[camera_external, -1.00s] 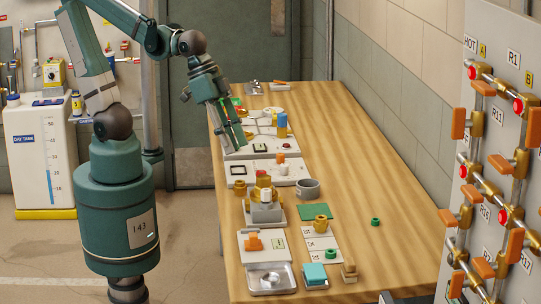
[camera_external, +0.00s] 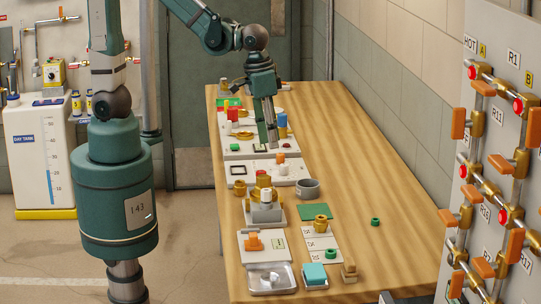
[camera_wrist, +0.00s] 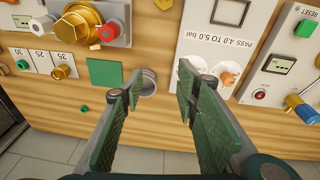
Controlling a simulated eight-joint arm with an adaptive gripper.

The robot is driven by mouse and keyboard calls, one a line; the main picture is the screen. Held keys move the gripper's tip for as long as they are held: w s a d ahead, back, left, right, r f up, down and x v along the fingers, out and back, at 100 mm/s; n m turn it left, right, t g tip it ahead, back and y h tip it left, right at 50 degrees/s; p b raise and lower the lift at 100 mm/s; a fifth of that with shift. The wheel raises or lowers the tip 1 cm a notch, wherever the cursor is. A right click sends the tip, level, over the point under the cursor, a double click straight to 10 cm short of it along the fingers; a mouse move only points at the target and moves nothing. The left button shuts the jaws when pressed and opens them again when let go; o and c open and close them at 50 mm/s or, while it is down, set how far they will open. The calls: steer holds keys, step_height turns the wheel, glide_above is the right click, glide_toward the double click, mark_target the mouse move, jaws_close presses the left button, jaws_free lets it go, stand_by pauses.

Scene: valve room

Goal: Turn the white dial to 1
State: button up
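A small white dial (camera_external: 283,169) sits on a white panel (camera_external: 297,176) in the middle of the table, with an orange knob (camera_external: 280,158) just behind it. Any numbers around the dial are too small to read. My gripper (camera_external: 272,146) points down above the table, a little behind and left of the dial. In the wrist view my gripper's two green fingers (camera_wrist: 158,75) are apart, with nothing held between them.
A grey cup (camera_external: 307,188) stands right of the panel. A brass valve block (camera_external: 264,205) stands in front of it. Another panel with a blue-and-yellow cylinder (camera_external: 282,126) lies behind. The table's right side is mostly clear (camera_external: 350,160). A wall of pipes and valves (camera_external: 500,160) stands at right.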

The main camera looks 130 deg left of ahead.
mark_target(284, 165)
steer(key=a+f+n+p, duration=0.1)
steer(key=a, duration=0.1)
steer(key=a+f+n+g+p, duration=0.1)
steer(key=a, duration=0.2)
steer(key=s+a+n+p, duration=0.1)
steer(key=a, duration=0.2)
steer(key=shift+f+g+h+p, duration=0.3)
steer(key=shift+f, duration=0.1)
steer(key=shift+s+a+f+n, duration=0.15)
steer(key=shift+a+f+n, duration=0.15)
steer(key=shift+a+n, duration=0.1)
steer(key=shift+f, duration=0.2)
steer(key=shift+f, duration=3.7)
steer(key=shift+c, duration=0.3)
steer(key=c, duration=0.8)
